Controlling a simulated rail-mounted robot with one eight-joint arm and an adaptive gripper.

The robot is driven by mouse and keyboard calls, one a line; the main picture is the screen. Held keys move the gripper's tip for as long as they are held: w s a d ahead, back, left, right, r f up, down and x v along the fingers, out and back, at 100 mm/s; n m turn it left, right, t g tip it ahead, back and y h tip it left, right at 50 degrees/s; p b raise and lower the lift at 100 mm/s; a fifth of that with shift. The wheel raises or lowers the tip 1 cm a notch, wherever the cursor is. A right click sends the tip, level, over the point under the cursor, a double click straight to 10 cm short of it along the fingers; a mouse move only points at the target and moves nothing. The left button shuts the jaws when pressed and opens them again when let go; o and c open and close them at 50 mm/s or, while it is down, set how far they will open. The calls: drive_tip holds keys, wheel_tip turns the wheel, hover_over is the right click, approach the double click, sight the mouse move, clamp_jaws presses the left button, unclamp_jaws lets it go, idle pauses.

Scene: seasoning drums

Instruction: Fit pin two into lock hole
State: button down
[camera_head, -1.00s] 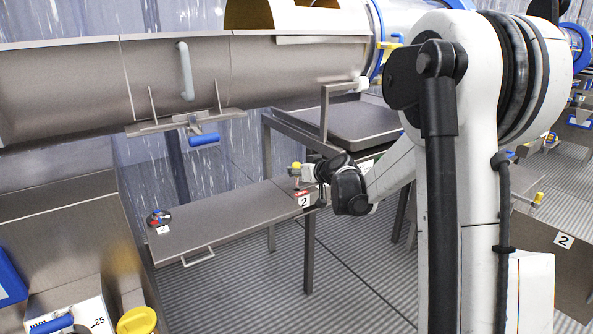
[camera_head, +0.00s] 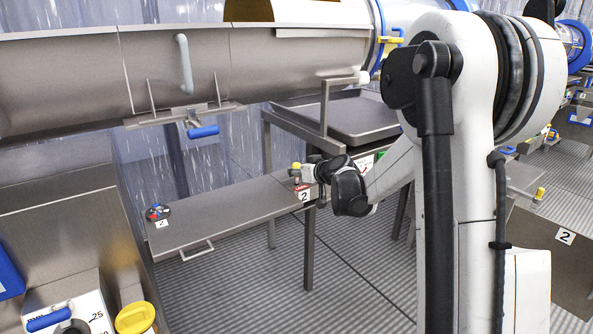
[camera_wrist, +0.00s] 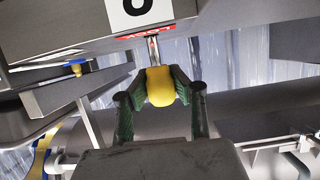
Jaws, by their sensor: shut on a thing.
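Pin two has a yellow knob (camera_wrist: 160,87) and a thin metal shaft (camera_wrist: 153,48). My gripper (camera_wrist: 160,98) is shut on the knob in the wrist view. The shaft points at the red lock label (camera_wrist: 146,34) on the metal edge beside a numbered white plate (camera_wrist: 138,12). I cannot tell whether the tip is inside the lock hole. In the head view my gripper (camera_head: 308,172) is at the right end of the long metal shelf, with the yellow knob (camera_head: 296,166) above the red label (camera_head: 302,187) and the plate marked 2 (camera_head: 304,196).
The long shelf (camera_head: 225,218) is bare apart from a small round red-and-blue item (camera_head: 158,212) at its left end. A large metal drum (camera_head: 180,75) with a blue handle (camera_head: 203,132) hangs above. A metal tray (camera_head: 350,115) stands behind my gripper.

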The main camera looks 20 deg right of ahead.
sight(297, 178)
drive_tip(key=shift+f+b, duration=1)
drive_tip(key=shift+f, duration=0.5)
drive_tip(key=c, duration=1.5)
unclamp_jaws()
drive_tip(key=v, duration=1.2)
drive_tip(key=shift+d, duration=0.1)
drive_tip(key=s+a+r+g+p, duration=0.2)
drive_tip(key=s+a+r, duration=0.1)
drive_tip(key=s+a, duration=0.4)
drive_tip(key=s+a+r+g+p, duration=0.2)
drive_tip(key=s+a+r, duration=0.1)
drive_tip(key=s+a, duration=0.4)
drive_tip(key=s+a+g+p, duration=0.1)
drive_tip(key=s, duration=0.5)
drive_tip(key=s+a+m+h+p, duration=0.1)
drive_tip(key=s+p, duration=0.1)
drive_tip(key=s, duration=0.5)
drive_tip(key=s+a+g+h+p, duration=0.1)
drive_tip(key=s, duration=0.5)
drive_tip(key=shift+s+a+r+m+g+p, duration=0.25)
drive_tip(key=shift+s+m+g+p, duration=0.05)
drive_tip(key=shift+p, duration=0.05)
